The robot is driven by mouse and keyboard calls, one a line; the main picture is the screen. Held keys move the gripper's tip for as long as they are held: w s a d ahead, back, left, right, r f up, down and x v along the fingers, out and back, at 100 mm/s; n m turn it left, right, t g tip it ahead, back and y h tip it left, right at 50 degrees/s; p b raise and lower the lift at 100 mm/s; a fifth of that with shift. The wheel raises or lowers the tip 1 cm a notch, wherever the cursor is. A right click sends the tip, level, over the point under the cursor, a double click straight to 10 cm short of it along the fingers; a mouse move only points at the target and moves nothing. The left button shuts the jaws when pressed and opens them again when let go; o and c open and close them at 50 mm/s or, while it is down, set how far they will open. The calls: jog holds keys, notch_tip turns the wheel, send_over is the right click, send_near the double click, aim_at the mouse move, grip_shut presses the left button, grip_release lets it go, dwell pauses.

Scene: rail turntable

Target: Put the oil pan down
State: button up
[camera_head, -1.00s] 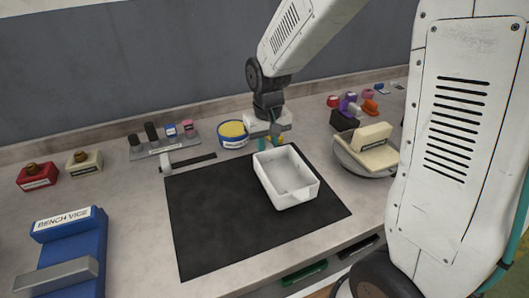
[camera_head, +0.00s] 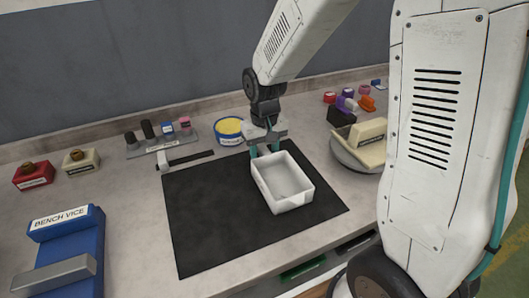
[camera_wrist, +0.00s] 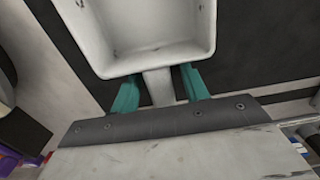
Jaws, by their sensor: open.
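The oil pan (camera_head: 287,205) is a white, open rectangular tray. It looks level and flat on the black mat (camera_head: 210,225), on the mat's right half, and is empty. My gripper (camera_head: 264,151) is at the pan's back edge. In the wrist view the pan (camera_wrist: 150,62) fills the top middle, and a short pale handle (camera_wrist: 159,88) sticks out from it toward the gripper. The two teal fingers are open, one on each side of the handle, with a gap to it on both sides. The pan's underside is hidden.
A blue bench vice (camera_head: 75,250) stands at front left. A round yellow-topped tub (camera_head: 229,131) and a grey rack (camera_head: 163,142) are behind the mat. A turntable (camera_head: 350,155) with a cream block (camera_head: 366,140) is close on the right. The mat's left half is clear.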

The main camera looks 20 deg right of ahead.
notch_tip(320, 180, up, 12)
jog(key=f, duration=0.1)
jog(key=s+d+r, duration=0.1)
jog(key=s+r, duration=0.2)
jog(key=s, duration=0.9)
jog(key=s+d+r+t, duration=0.1)
jog(key=s+r, duration=0.3)
jog(key=s, duration=0.8)
jog(key=shift+s+d, duration=0.15)
jog(key=shift+d, duration=0.4)
